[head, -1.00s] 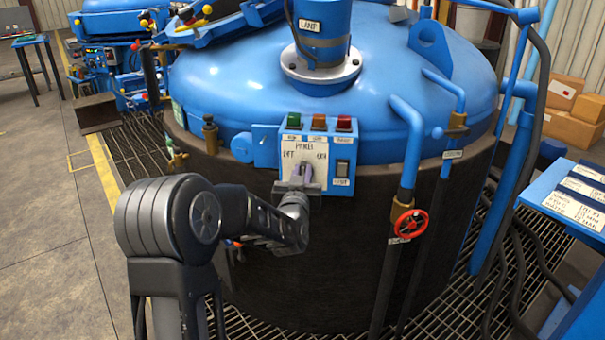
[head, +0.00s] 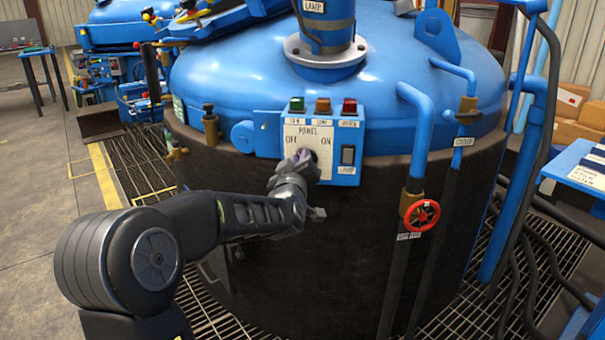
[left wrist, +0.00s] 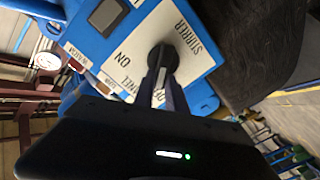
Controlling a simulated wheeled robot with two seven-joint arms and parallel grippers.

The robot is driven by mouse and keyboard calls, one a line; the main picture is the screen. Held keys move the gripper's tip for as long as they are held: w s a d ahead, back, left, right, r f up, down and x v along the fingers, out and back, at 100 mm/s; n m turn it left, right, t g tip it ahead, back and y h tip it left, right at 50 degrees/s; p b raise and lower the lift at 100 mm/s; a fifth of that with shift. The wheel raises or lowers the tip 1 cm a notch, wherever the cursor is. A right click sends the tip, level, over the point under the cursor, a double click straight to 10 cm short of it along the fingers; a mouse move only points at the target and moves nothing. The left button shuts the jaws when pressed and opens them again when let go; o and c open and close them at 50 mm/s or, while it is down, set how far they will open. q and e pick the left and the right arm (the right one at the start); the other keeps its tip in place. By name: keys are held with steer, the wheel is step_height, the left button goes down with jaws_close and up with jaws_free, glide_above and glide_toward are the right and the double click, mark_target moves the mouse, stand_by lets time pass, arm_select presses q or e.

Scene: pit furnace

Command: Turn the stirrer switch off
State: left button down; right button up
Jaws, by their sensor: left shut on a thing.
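The stirrer switch (left wrist: 162,59) is a round dark knob on a white plate lettered STIRRER in the left wrist view. The plate sits on a blue control box (head: 350,171) on the furnace side, with OFF at left and ON at right in the head view. My left gripper (head: 306,158) reaches the plate from below left and is shut on the knob. Its narrow fingers (left wrist: 161,83) meet the knob in the left wrist view. The fingers and wrist cover much of the knob, so I cannot tell which setting it points to. My right gripper is not in view.
A blue pipe with a red handwheel (head: 422,214) stands right of the box. The round furnace (head: 340,260) fills the middle, with floor grating around it.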

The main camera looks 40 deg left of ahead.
arm_select(q)
steer(key=shift+a+f+n+b, duration=0.15)
steer(key=shift+n+b, duration=0.9)
steer(key=shift+n, duration=0.05)
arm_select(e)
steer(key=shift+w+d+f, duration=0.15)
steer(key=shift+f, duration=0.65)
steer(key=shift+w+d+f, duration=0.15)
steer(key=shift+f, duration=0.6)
arm_select(q)
steer(key=c, duration=1.4)
jaws_free()
steer(key=shift+s, duration=0.1)
steer(key=shift+o, duration=0.2)
steer(key=shift+s, duration=0.1)
steer(key=v, duration=0.7)
steer(key=shift+s+d+p, duration=0.25)
steer(key=shift+p, duration=0.1)
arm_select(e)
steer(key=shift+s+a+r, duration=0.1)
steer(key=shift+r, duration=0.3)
